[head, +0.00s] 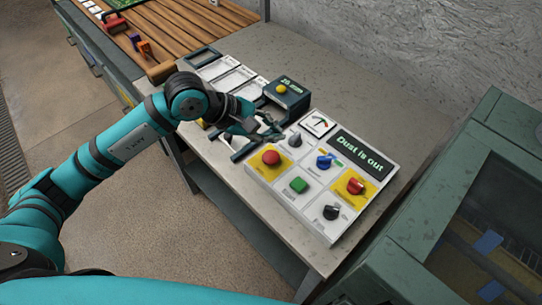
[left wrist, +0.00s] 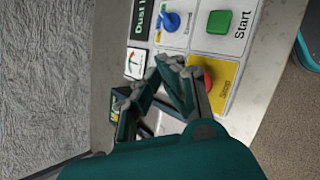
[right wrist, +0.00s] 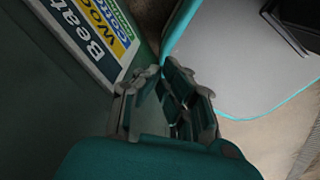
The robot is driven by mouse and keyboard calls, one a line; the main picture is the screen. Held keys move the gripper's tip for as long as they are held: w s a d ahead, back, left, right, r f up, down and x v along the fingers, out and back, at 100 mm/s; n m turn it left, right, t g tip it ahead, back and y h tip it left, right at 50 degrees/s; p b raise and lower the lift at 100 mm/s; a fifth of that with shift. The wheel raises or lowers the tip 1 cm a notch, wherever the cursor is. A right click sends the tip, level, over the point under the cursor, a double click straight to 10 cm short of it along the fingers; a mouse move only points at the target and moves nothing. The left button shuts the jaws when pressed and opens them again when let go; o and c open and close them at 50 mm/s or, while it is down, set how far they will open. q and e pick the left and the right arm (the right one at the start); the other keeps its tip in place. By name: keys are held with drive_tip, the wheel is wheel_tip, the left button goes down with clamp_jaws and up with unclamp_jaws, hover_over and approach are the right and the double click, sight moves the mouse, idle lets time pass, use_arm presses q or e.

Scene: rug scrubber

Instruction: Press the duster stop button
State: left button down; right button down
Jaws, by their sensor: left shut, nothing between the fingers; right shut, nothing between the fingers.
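The control panel (head: 297,215) is a white box on the table with a display reading "Dust is out". Its red round stop button (head: 270,157) sits on a yellow square at the panel's left. In the left wrist view the red stop button (left wrist: 208,80) shows beside my finger, partly hidden, on a yellow label reading "Stop". My left gripper (head: 270,131) is shut and empty, near the panel's upper left edge, beyond the red button in the head view. I cannot tell its exact height. My right gripper (right wrist: 161,70) is shut and empty, away from the panel.
The panel also has a green start button (head: 298,185), a blue knob (head: 325,160), a second red control (head: 355,186) and black knobs. A dark box with a yellow button (head: 281,89) stands behind my left gripper. A green machine (head: 405,252) is at the right.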

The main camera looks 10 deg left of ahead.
sight(272, 158)
use_arm(q)
wheel_tip(272, 158, down, 5)
drive_tip(key=b, duration=0.3)
drive_tip(key=shift+f, duration=0.2)
drive_tip(key=shift+f+b, duration=0.3)
drive_tip(key=shift+b, duration=0.1)
drive_tip(key=shift+r, duration=0.1)
idle(0.7)
drive_tip(key=shift+f+b, duration=0.45)
drive_tip(key=shift+b, duration=0.2)
